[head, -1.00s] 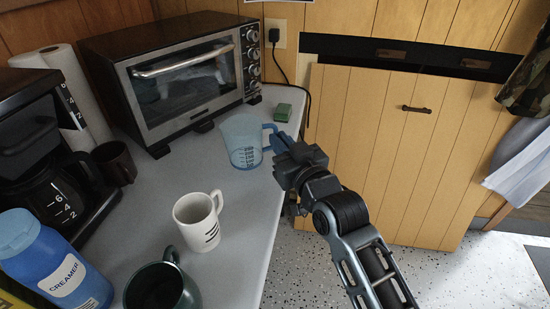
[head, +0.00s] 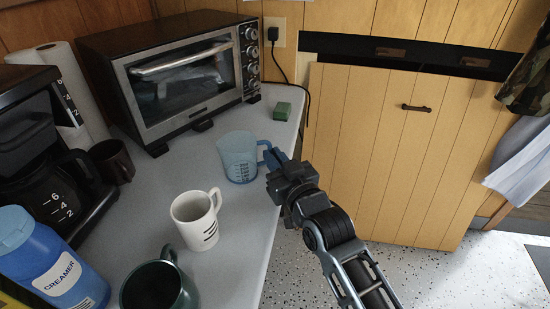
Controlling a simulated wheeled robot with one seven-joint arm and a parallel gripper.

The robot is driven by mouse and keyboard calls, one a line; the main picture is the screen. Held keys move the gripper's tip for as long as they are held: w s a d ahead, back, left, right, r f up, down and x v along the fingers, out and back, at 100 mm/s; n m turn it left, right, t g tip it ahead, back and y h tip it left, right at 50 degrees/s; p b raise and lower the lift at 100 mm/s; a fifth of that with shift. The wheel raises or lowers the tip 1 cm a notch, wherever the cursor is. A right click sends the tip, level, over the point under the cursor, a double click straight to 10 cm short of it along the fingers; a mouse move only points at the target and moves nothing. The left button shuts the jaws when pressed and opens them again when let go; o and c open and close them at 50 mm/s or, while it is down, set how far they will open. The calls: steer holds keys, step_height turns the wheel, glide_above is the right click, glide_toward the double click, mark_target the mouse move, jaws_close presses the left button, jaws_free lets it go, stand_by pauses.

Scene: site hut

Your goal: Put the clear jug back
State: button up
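The clear jug (head: 237,158), bluish with dark measuring marks and a blue handle (head: 267,151), is over the counter (head: 228,260) in front of the toaster oven. It looks upright. I cannot tell whether its base touches the counter. My gripper (head: 274,160) is at the handle on the jug's right side and appears shut on it. The gripper body partly hides the handle and the fingertips.
A white mug (head: 194,220) stands close in front of the jug, with a dark green mug (head: 158,288) nearer. A green block (head: 282,111) lies behind. The toaster oven (head: 180,80) and coffee maker (head: 40,160) bound the left. The counter's right edge is under my arm.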

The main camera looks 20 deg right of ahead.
steer(key=o, duration=0.4)
steer(key=shift+r, duration=0.15)
steer(key=s, duration=1.2)
steer(key=shift+d, duration=0.1)
steer(key=s+f+g, duration=0.1)
steer(key=s+f, duration=0.1)
steer(key=s, duration=0.6)
steer(key=s+f, duration=0.2)
steer(key=s, duration=0.6)
steer(key=s+r+g, duration=0.1)
steer(key=s+r, duration=0.2)
steer(key=s, duration=0.6)
steer(key=s+r+g, duration=0.1)
steer(key=s+r, duration=0.1)
steer(key=s, duration=0.6)
steer(key=shift+s+r, duration=0.35)
steer(key=shift+r, duration=0.05)
